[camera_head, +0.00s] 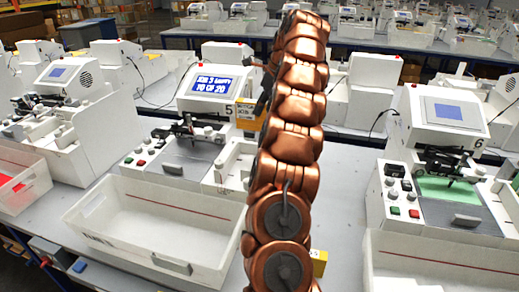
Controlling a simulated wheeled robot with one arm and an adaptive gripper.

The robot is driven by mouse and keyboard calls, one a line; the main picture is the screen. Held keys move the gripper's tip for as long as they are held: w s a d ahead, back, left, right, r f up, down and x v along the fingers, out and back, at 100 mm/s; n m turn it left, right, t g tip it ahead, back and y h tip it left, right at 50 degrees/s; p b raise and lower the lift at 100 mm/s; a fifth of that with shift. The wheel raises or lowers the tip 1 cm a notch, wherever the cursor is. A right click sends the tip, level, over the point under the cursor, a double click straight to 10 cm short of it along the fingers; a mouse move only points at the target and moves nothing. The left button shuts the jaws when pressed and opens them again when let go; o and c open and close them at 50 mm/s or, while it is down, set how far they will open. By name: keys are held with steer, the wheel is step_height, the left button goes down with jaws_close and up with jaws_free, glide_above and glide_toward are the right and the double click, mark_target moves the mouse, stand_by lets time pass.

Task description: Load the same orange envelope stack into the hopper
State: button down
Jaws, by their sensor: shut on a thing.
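My copper arm rises through the middle of the view and hides most of my gripper (264,98). Only a dark part of the gripper shows at the arm's left edge, beside the display of plotter 5. A small orange piece (250,124), likely the edge of the orange envelope stack, shows right at it, under a pale printed label. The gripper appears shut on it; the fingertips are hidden. Plotter 5 (215,85) stands behind, with a lit blue screen. White guides, which may be its hopper (235,160), stand at its right side, partly hidden by my arm.
A white, empty-looking tray (130,256) sits in front of plotter 5. Plotter 6 (440,110) stands to the right, with green material in it and another white tray (440,245) in front. A tray with red items (50,184) is at left. More plotters fill the back.

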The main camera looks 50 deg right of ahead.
mark_target(261, 119)
step_height(261, 119, down, 3)
steer(key=shift+f+b, duration=0.1)
steer(key=shift+b, duration=0.8)
steer(key=shift+f, duration=0.9)
steer(key=shift+f+p, duration=1.05)
steer(key=shift+f, duration=2.9)
steer(key=shift+f, duration=0.1)
steer(key=c, duration=0.8)
jaws_free()
steer(key=shift+b+v, duration=1.35)
steer(key=shift+v, duration=3.55)
steer(key=shift+p+v, duration=0.8)
steer(key=shift+v, duration=0.4)
